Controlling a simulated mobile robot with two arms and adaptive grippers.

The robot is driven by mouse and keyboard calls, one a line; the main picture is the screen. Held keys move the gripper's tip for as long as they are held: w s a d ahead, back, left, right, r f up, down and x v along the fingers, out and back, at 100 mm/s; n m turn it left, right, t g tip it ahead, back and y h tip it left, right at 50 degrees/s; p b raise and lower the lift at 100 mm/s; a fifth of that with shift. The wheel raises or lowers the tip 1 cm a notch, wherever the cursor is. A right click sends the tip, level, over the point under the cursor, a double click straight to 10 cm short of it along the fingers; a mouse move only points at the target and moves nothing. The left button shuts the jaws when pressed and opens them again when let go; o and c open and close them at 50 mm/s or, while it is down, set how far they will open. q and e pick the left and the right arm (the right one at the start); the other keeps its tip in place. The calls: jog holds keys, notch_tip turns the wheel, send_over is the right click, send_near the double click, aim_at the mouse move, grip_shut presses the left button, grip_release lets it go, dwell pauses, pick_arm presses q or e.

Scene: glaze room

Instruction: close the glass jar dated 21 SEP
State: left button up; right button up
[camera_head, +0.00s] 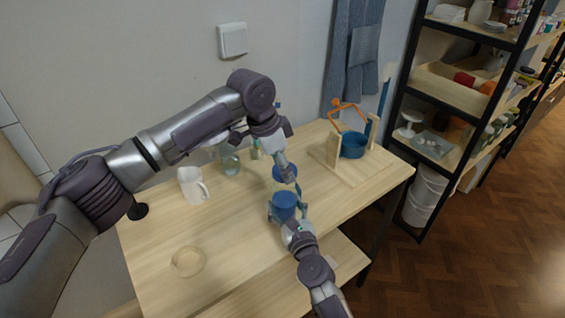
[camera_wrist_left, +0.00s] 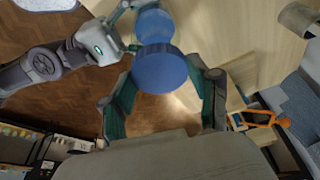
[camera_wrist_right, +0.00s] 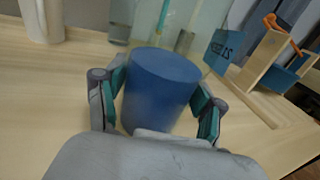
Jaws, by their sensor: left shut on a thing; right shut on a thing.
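My left gripper (camera_head: 285,168) comes in from the left, shut on a round blue lid (camera_head: 284,174). The lid (camera_wrist_left: 158,70) shows large between its fingers in the left wrist view. My right gripper (camera_head: 287,215) is shut on the glass jar with blue contents (camera_head: 284,203), which stands upright in the head view. The jar (camera_wrist_right: 162,85) shows between the fingers in the right wrist view. The lid looks apart from the jar in the head view. A blue patch with dark lettering (camera_wrist_right: 223,50) shows behind the jar; I cannot read it surely.
A white mug (camera_head: 192,185) and clear glassware (camera_head: 229,162) stand at the back left of the table. A shallow round dish (camera_head: 189,262) lies front left. Bare tabletop surrounds it.

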aim_at(284, 200)
dwell(0.3)
pick_arm(q)
jog(key=shift+f, duration=0.9)
jog(key=shift+f, duration=0.5)
jog(key=m+g, duration=0.1)
jog(key=m, duration=0.3)
jog(key=m+g, duration=0.1)
jog(key=m, duration=0.4)
jog(key=w+m+g+y, duration=0.1)
jog(key=m, duration=0.4)
jog(key=shift+d+g, duration=0.2)
jog(key=shift+g, duration=0.2)
jog(key=shift+s+m+y, duration=0.15)
jog(key=shift+m+y, duration=0.15)
jog(key=shift+m, duration=0.9)
